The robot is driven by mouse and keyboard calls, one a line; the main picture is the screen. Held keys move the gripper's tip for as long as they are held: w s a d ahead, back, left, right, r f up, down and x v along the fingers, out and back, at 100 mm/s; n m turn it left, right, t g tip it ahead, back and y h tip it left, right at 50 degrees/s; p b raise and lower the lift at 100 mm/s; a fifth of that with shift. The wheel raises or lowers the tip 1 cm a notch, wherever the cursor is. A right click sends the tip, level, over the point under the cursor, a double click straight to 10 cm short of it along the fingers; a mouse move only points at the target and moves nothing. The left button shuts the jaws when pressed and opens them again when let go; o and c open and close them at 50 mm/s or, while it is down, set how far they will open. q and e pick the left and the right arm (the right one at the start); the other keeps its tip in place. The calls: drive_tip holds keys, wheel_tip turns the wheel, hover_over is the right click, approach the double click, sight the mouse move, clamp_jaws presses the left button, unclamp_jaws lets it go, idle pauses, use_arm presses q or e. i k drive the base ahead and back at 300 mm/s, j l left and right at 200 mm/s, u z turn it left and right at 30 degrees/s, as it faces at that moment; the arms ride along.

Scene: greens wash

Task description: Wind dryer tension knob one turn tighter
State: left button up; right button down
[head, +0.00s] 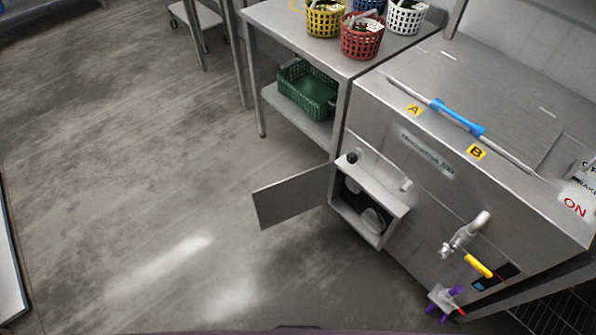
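The steel machine (400,195) stands at the right, with a blue grip (457,117) on the bar along its top. On its front left, a low box (372,203) has its door (291,196) swung open to the left. A small black knob (351,158) sits at the box's upper left corner; I cannot tell for sure if it is the tension knob. Pale rounded parts (373,219) show inside the box, partly in shadow. Neither of my grippers is in view.
A steel table (297,45) with several small baskets, including a red one (361,37), stands behind. A green crate (307,90) is on its lower shelf. A tap (464,236), yellow handle (478,265) and purple-handled fitting (443,298) stick out front right.

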sight(351, 158)
drive_tip(key=j+z, duration=0.15)
drive_tip(key=z, duration=0.35)
drive_tip(key=i+j+z, duration=0.1)
drive_tip(key=z, duration=0.4)
drive_tip(key=j+z, duration=0.2)
drive_tip(key=z, duration=0.25)
drive_tip(key=j+z, duration=0.2)
drive_tip(key=j, duration=0.3)
drive_tip(key=k+j+z, duration=0.2)
drive_tip(key=j, duration=0.25)
drive_tip(key=k+j+z, duration=0.2)
drive_tip(key=j, duration=0.25)
drive_tip(key=k+j+z, duration=0.2)
drive_tip(key=j, duration=0.25)
drive_tip(key=k+j+z, duration=0.2)
drive_tip(key=j, duration=0.25)
drive_tip(key=k+j+z, duration=0.2)
drive_tip(key=j, duration=0.2)
drive_tip(key=k+j, duration=0.15)
drive_tip(key=j, duration=0.25)
drive_tip(key=k+j, duration=0.15)
drive_tip(key=j, duration=0.25)
drive_tip(key=k+j+z, duration=0.1)
drive_tip(key=j, duration=0.35)
drive_tip(key=i+j+z, duration=0.2)
drive_tip(key=j, duration=0.15)
drive_tip(key=i+j+z, duration=0.2)
drive_tip(key=j, duration=0.2)
